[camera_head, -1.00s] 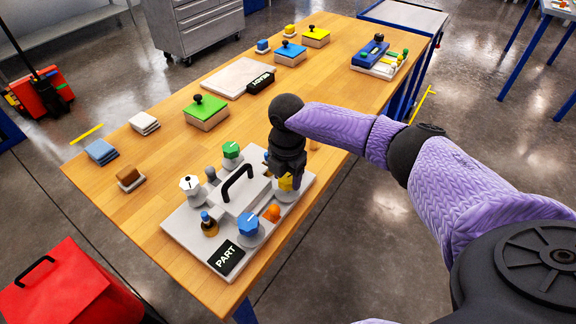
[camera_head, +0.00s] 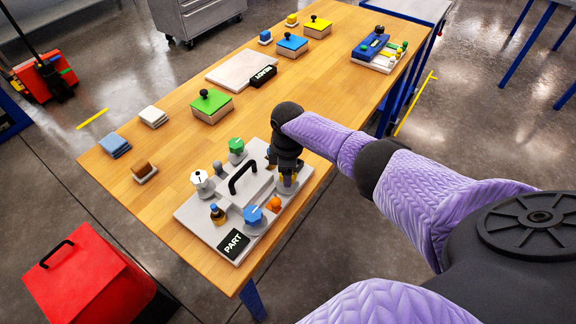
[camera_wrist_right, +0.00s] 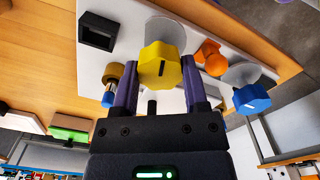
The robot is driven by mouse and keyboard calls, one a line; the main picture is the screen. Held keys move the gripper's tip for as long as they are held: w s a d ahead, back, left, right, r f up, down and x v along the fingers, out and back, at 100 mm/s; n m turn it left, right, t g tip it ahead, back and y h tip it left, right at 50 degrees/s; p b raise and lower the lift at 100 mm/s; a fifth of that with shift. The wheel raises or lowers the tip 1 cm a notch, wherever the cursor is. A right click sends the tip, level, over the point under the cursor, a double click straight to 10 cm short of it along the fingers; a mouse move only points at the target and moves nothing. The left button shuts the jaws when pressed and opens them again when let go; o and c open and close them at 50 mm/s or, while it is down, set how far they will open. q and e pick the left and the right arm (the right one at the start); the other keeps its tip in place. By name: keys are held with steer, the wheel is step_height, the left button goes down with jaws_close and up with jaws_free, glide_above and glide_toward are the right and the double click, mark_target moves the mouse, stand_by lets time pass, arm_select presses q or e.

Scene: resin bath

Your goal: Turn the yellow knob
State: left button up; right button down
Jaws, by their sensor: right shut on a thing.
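The yellow knob (camera_wrist_right: 160,64) stands on the light grey panel (camera_head: 200,222) labelled PART, on the near end of the wooden bench. In the wrist view it is a faceted yellow cap with a dark mark, on a pale round base. My right gripper (camera_wrist_right: 160,78) has one finger on each side of the knob and is shut on it. In the head view this gripper (camera_head: 287,181) comes down from above at the panel's right side and hides most of the knob. My left gripper is in neither view.
Close around are a blue knob (camera_head: 254,216), an orange knob (camera_head: 274,203), a green knob (camera_head: 236,146), a white knob (camera_head: 200,179) and a black arched handle (camera_head: 242,172). A green-lidded block (camera_head: 211,103) lies farther back.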

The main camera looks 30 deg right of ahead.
steer(key=m+p, duration=0.1)
steer(key=m, duration=0.2)
steer(key=shift+r+m, duration=0.1)
steer(key=shift+m, duration=0.3)
steer(key=m+p, duration=0.1)
steer(key=m, duration=0.2)
steer(key=shift+m, duration=1.3)
